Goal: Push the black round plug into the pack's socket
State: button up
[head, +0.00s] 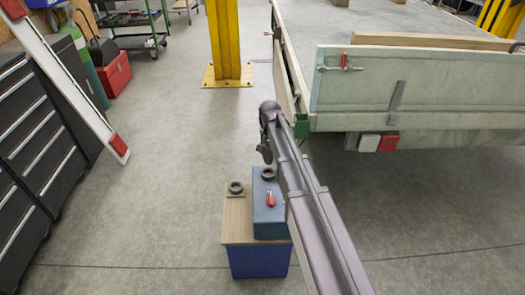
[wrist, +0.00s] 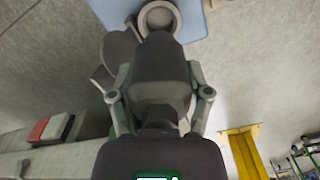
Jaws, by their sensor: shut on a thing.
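The pack (head: 270,213) is a blue-grey box with a red switch on it. Its round dark socket (head: 267,173) is on top, at the far end. My gripper (head: 265,148) is just beyond and above the socket. In the wrist view its two fingers (wrist: 158,97) are shut on the black plug (wrist: 160,65). The plug's front end overlaps the ring's near edge in that view. The socket's opening is still partly visible, so the plug is outside it.
The pack stands on a wood-topped blue stand (head: 238,228). A dark ring-shaped holder (head: 236,187) stands left of the pack. A trailer (head: 410,95) is at the right, close to my arm. A yellow post (head: 225,40) is behind.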

aim_at(269, 162)
dwell(0.4)
jog(key=shift+f+b, duration=2.05)
jog(key=shift+b, duration=0.05)
jog(key=shift+f+b, duration=0.55)
jog(key=shift+f+b, duration=0.3)
jog(key=shift+f+b, duration=0.35)
jog(key=shift+f, duration=0.05)
jog(key=shift+f, duration=0.25)
jog(key=shift+f+b, duration=0.6)
jog(key=shift+b, duration=0.3)
dwell(0.7)
